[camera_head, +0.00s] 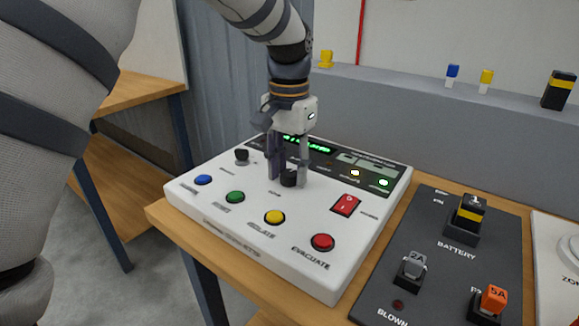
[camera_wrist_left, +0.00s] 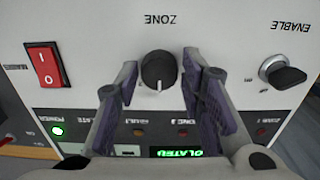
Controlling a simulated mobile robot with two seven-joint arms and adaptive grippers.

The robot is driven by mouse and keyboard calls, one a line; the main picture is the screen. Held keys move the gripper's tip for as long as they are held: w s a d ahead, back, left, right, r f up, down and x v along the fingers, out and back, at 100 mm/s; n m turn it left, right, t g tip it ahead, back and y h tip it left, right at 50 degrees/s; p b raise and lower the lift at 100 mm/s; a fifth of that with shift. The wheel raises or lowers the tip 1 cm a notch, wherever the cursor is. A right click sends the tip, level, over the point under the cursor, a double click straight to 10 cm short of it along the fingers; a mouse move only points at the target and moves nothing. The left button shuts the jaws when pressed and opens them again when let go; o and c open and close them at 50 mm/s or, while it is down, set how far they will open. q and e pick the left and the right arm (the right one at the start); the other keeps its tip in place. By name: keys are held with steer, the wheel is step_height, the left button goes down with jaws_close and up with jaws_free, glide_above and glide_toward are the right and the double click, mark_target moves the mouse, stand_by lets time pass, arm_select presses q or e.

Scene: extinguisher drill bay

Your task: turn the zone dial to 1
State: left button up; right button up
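The zone dial (camera_head: 289,178) is a small black knob on the white control panel (camera_head: 185,186). In the left wrist view the dial (camera_wrist_left: 158,70) shows beside the upside-down ZONE label, and its white mark points away from that label, toward the green display. My left gripper (camera_head: 289,177) points down over the panel with its fingers on either side of the dial. Numbers around the dial cannot be read. My right gripper is out of view.
Blue (camera_head: 203,180), green (camera_head: 235,197), yellow (camera_head: 274,217) and red (camera_head: 322,242) buttons line the panel's front. An enable key switch (camera_wrist_left: 283,74) and a red rocker switch (camera_head: 346,205) flank the dial. A dark fuse board (camera_head: 440,270) stands to the right.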

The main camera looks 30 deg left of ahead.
mark_target(289, 173)
arm_select(q)
steer(key=shift+o, duration=0.4)
steer(key=shift+r, duration=0.1)
step_height(289, 173, up, 12)
stand_by(0.4)
